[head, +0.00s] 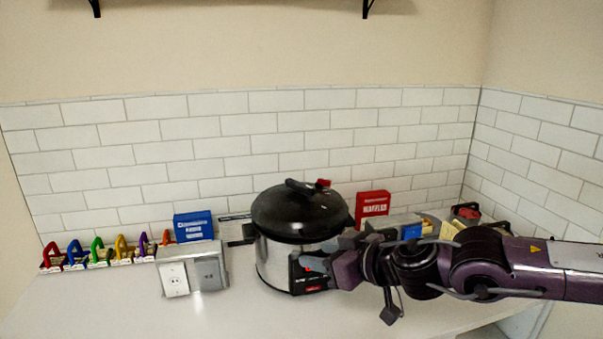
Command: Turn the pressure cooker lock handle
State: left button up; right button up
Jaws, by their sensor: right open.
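The pressure cooker (270,262) stands upright on the white counter, with a silver body and a black domed lid (298,217). A black lock handle (307,187) with a red piece at its right end lies across the top of the lid. My right gripper (318,262) is at the cooker's front right, low beside the body and below the lid, apart from the lock handle. It is open, and its fingers hide part of the cooker's right side. My left gripper is not in view.
A grey outlet box (193,271) stands left of the cooker. Coloured padlock-like items (98,252) line the counter's left. A blue box (193,226) and a red box (372,204) stand behind. Clutter lies behind my right arm. The front counter (200,318) is clear.

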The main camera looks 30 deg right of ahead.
aim_at(300, 190)
jog(key=i+l, duration=0.8)
jog(key=i, duration=0.1)
